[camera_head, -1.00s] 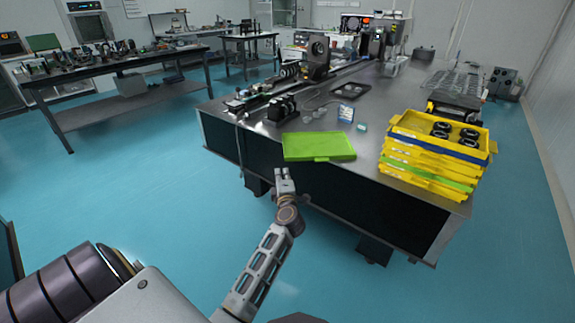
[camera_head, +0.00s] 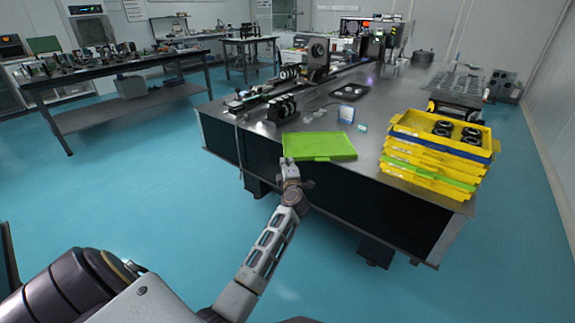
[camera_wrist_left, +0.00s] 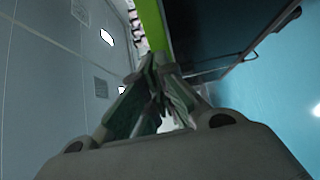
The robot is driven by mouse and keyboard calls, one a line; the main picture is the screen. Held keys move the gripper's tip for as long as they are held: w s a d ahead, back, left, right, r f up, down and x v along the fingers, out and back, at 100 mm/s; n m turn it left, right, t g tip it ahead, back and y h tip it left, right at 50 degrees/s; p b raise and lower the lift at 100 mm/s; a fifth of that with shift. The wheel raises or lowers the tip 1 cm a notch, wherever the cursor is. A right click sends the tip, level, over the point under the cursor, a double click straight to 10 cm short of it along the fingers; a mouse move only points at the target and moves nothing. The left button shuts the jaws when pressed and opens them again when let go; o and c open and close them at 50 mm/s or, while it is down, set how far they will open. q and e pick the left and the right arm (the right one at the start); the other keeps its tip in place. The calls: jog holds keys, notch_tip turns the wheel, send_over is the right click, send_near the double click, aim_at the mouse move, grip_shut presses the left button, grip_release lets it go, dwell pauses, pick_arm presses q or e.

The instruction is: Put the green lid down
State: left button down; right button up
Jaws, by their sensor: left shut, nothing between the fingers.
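The green lid (camera_head: 320,145) lies flat on the metal table near its front edge, in the head view. Its edge also shows as a green strip in the left wrist view (camera_wrist_left: 153,25). My left gripper (camera_head: 288,165) is at the table's front edge, by the lid's near left corner. Its fingers (camera_wrist_left: 155,70) are shut with nothing between them. Whether the fingertips touch the lid I cannot tell. My right gripper is not in view.
A stack of yellow trays (camera_head: 425,170) with black round parts on top stands right of the lid. Optical devices (camera_head: 280,108) stand behind it. Blue floor (camera_head: 130,200) is clear at left.

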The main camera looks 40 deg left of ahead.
aim_at(297, 158)
pick_arm(q)
jog(key=shift+w, duration=0.15)
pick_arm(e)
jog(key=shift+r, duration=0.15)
pick_arm(q)
jog(key=shift+w, duration=0.1)
jog(key=shift+w+d+p, duration=0.2)
jog(key=shift+w+p, duration=0.5)
jog(key=shift+w, duration=2.4)
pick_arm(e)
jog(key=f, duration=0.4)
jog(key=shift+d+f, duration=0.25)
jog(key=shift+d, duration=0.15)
pick_arm(q)
jog(key=shift+s, duration=0.2)
